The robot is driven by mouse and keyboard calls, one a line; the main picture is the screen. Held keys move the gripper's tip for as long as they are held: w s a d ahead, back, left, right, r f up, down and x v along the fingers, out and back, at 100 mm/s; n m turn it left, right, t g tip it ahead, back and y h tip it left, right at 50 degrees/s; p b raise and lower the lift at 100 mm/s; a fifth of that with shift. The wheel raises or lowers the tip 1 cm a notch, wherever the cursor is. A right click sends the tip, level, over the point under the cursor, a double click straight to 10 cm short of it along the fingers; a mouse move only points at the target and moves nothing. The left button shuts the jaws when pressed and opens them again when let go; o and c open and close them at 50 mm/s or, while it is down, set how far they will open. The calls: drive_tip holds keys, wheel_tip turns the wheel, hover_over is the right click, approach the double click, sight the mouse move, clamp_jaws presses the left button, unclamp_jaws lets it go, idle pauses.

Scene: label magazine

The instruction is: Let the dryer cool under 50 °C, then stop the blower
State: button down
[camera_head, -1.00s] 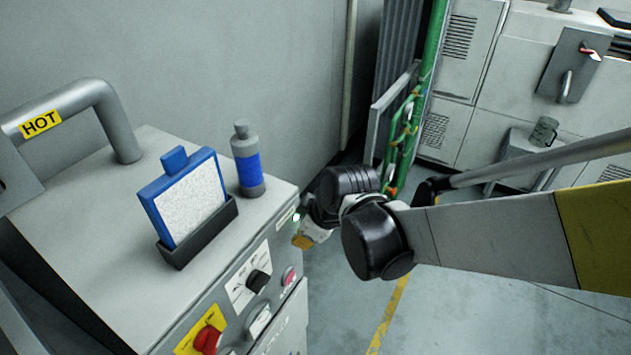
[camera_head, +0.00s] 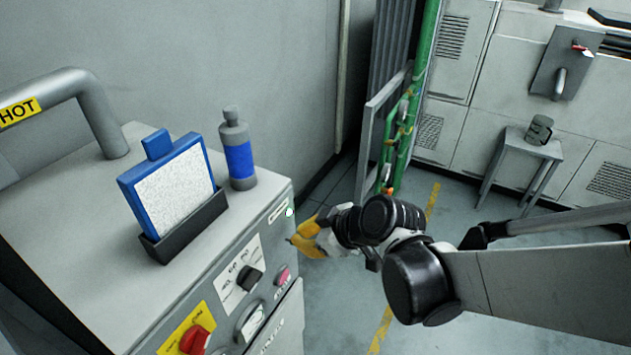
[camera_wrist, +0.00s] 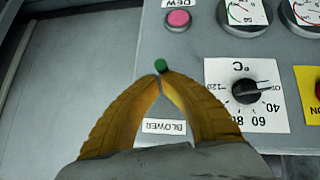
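The dryer (camera_head: 80,230) is the grey cabinet at the left in the head view. A small green button or lamp (camera_head: 289,212) is on its front edge; it shows in the wrist view (camera_wrist: 161,66) above the BLOWER label (camera_wrist: 163,127). My gripper (camera_head: 291,240) has yellow fingers, with tips together just beside the green button in the wrist view (camera_wrist: 159,76); contact cannot be told. It holds nothing visible. The °C dial (camera_wrist: 245,91) has a black knob pointing right, its setting unclear. Two round gauges (camera_wrist: 243,14) with red needles are cut off at the top.
A pink button (camera_wrist: 179,18) and a red knob on a yellow plate (camera_head: 195,340) share the panel. A blue-framed panel (camera_head: 175,185) in a black holder and a blue-banded bottle (camera_head: 239,160) stand on top. A pipe marked HOT (camera_head: 90,95) is at left. Green pipes (camera_head: 408,120) stand behind.

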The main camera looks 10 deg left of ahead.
drive_tip(key=shift+s+d+f+t+y+b, duration=0.1)
drive_tip(key=shift+d+f+t+y+b, duration=0.2)
drive_tip(key=shift+y+b, duration=0.6)
drive_tip(key=shift+d+f+t+y+b, duration=0.1)
drive_tip(key=shift+f+t+y+b, duration=0.35)
drive_tip(key=shift+b, duration=0.8)
drive_tip(key=shift+s+d+f+b, duration=0.15)
drive_tip(key=shift+f+b, duration=0.7)
drive_tip(key=shift+b, duration=0.6)
idle(4.4)
